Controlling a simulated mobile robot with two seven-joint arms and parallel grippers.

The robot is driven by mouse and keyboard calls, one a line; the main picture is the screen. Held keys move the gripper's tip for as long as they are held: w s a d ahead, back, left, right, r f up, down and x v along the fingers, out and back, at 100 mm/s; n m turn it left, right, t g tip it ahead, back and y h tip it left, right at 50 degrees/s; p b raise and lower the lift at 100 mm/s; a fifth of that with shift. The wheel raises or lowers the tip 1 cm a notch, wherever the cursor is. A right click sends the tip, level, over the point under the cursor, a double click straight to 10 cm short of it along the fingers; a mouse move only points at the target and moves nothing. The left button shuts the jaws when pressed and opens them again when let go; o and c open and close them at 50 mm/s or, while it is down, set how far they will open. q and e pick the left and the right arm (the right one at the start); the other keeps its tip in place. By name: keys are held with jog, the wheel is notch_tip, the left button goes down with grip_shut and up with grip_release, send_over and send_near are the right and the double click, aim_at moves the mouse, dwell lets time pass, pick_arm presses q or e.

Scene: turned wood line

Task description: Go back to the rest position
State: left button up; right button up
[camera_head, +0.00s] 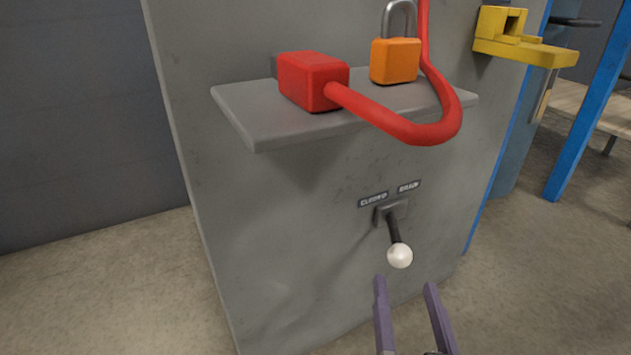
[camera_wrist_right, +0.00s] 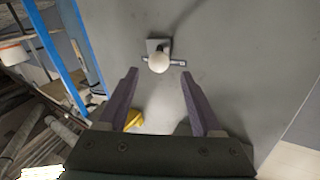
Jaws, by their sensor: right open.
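My right gripper (camera_head: 406,285) has two purple fingers, spread apart with nothing between them. It is at the lower right of the head view, just below a lever (camera_head: 394,229) with a white ball knob (camera_head: 399,255). In the right wrist view the open fingers (camera_wrist_right: 158,82) point towards the panel, with the white knob (camera_wrist_right: 159,62) ahead of them and apart from them. My left gripper is not in view.
A grey panel (camera_head: 290,220) carries a shelf (camera_head: 240,115) with a red block and hose (camera_head: 312,80) and an orange padlock (camera_head: 395,61). A yellow bracket (camera_head: 520,45) juts out at the upper right. A blue post (camera_head: 590,105) stands behind. Floor at left is clear.

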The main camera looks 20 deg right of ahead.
jog(key=shift+s+a, duration=0.15)
jog(key=shift+s, duration=0.1)
dwell(0.3)
